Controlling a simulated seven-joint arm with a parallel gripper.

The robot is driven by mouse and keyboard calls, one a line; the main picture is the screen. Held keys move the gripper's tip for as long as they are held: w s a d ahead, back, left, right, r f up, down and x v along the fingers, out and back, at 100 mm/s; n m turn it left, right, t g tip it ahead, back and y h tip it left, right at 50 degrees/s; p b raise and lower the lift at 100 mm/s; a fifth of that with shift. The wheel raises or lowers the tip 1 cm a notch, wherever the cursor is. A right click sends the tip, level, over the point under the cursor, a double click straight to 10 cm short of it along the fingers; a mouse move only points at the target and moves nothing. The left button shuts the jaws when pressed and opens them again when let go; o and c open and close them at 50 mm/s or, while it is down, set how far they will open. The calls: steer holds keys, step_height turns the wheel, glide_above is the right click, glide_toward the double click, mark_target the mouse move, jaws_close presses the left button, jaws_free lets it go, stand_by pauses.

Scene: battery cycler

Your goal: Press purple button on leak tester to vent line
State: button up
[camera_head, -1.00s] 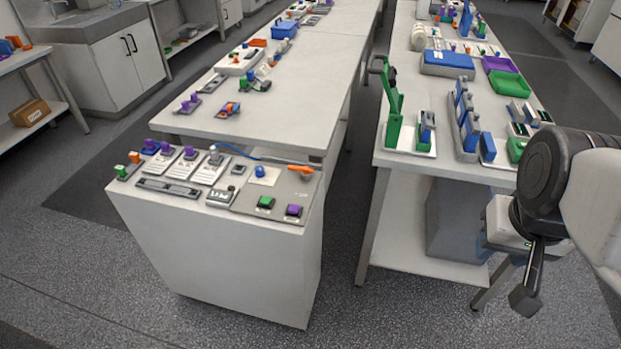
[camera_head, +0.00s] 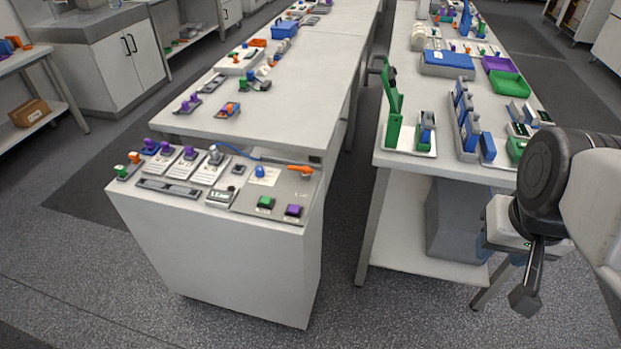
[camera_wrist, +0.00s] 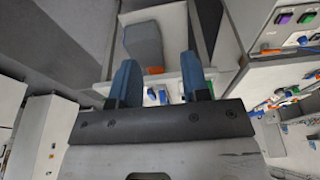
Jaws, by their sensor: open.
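The purple button (camera_head: 293,210) sits at the front right corner of the grey panel (camera_head: 240,203) of the leak tester, on the white cabinet in the head view. A green button (camera_head: 265,202) is to its left, and an orange lever handle (camera_head: 300,169) and a blue knob (camera_head: 259,171) are behind it. My gripper shows in the wrist view (camera_wrist: 158,80) with its two blue fingers apart and nothing between them. In the head view my arm is at the right, well away from the purple button. The panel seems to show at the wrist view's upper right, with a purple button (camera_wrist: 283,19).
Several small fixtures stand left of the panel on the cabinet top (camera_head: 130,187). A right bench (camera_head: 381,158) carries green and blue fixtures and trays. A floor gap separates this bench from the cabinet. A blue hose (camera_head: 235,151) runs behind the panel.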

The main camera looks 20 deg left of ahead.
steer(key=shift+c, duration=0.4)
jaws_close()
stand_by(1.6)
